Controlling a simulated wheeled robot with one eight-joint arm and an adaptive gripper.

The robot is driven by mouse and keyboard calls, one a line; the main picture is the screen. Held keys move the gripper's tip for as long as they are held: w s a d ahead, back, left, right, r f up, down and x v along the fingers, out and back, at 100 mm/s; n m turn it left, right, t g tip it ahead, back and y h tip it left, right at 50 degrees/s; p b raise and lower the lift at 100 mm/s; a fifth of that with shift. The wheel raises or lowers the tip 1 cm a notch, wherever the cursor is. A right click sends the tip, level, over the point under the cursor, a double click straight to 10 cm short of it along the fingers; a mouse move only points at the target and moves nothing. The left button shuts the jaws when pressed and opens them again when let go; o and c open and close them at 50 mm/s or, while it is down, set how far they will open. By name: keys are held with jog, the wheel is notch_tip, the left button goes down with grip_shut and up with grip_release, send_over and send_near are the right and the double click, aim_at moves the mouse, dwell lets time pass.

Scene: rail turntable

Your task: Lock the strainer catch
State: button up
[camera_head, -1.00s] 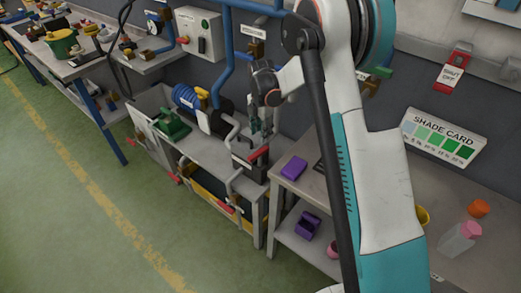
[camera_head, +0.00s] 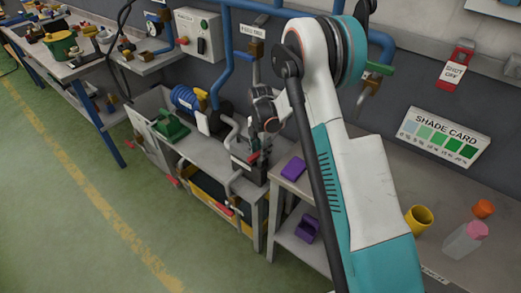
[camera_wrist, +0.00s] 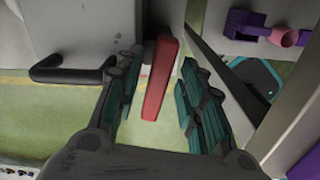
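A red lever (camera_wrist: 160,80), which I take to be the strainer catch, stands out from a grey box-like body (camera_wrist: 95,35) in the wrist view. My gripper (camera_wrist: 160,103) is open, with teal-padded fingers on either side of the lever and a gap on both sides. The lever appears nearer the left finger. In the head view, my gripper (camera_head: 258,145) is small and dark, above the right end of the grey pump bench. The red lever (camera_head: 252,159) shows only partly there, and my fingers overlap it.
A blue motor (camera_head: 188,98) and a green block (camera_head: 172,125) are on the bench to the left. A black handle (camera_wrist: 72,70) juts out left of my fingers in the wrist view. A side table on the right holds a purple block (camera_head: 293,168) and a yellow cup (camera_head: 418,218).

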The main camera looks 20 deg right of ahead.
grip_shut()
jog(key=shift+m, duration=0.3)
jog(key=m+b, duration=0.1)
jog(key=m, duration=0.2)
jog(key=shift+s+m+b, duration=0.1)
jog(key=shift+m+b, duration=0.2)
jog(key=shift+b, duration=0.05)
jog(key=m+b, duration=0.1)
jog(key=m, duration=0.2)
jog(key=shift+s+m, duration=0.1)
jog(key=shift+m, duration=0.2)
jog(key=m+b, duration=0.1)
jog(key=m, duration=0.3)
jog(key=shift+s+m, duration=0.1)
jog(key=shift+m, duration=0.2)
jog(key=shift+a+m, duration=0.1)
jog(key=shift+m, duration=1.8)
